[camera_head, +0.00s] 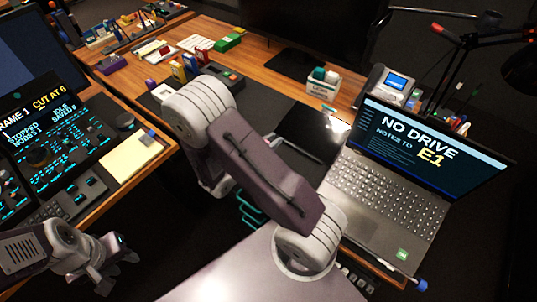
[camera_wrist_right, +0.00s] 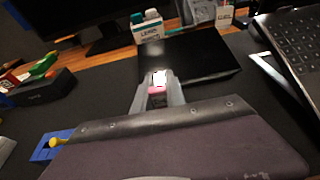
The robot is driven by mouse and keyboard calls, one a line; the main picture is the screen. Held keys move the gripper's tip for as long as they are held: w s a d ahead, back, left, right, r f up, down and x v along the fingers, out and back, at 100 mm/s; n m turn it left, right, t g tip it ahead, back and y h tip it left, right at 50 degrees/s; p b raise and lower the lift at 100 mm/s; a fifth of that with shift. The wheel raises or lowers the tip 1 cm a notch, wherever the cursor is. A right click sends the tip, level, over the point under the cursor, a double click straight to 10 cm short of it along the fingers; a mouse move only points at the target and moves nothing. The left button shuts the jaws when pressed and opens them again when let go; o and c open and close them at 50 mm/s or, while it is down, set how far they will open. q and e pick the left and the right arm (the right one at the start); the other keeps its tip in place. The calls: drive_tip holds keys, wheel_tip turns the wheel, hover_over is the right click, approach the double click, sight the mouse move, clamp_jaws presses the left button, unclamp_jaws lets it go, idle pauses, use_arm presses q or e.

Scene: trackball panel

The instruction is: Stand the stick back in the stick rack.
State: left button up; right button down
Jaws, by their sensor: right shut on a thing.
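In the right wrist view my right gripper (camera_wrist_right: 160,95) is shut on a small pink and white thing (camera_wrist_right: 158,80), which looks like the stick. It is held in front of a flat black slab (camera_wrist_right: 200,55). In the head view my right arm hides that gripper and the stick. My left gripper (camera_head: 112,270) is at the lower left of the head view, its fingers apart and empty. I cannot tell for sure which thing is the stick rack. A white labelled box (camera_head: 322,85) with teal and white items in it stands at the back; it also shows in the right wrist view (camera_wrist_right: 148,33).
A laptop (camera_head: 390,190) stands open at the right. A blue piece (camera_wrist_right: 45,150) with a yellow knob lies at the lower left of the right wrist view. The dark mat (camera_wrist_right: 95,100) has bare room left of the gripper.

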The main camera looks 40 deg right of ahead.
drive_tip(key=shift+w+a+f, duration=0.1)
drive_tip(key=shift+w+f, duration=0.2)
drive_tip(key=shift+w, duration=0.2)
drive_tip(key=shift+w+a+f, duration=0.1)
drive_tip(key=shift+w+f, duration=0.15)
drive_tip(key=shift+w, duration=0.2)
wheel_tip(320, 180, down, 4)
drive_tip(key=shift+r+b, duration=0.1)
drive_tip(key=shift+b, duration=0.45)
drive_tip(key=c, duration=1.4)
unclamp_jaws()
drive_tip(key=shift+f, duration=0.2)
drive_tip(key=shift+o, duration=0.2)
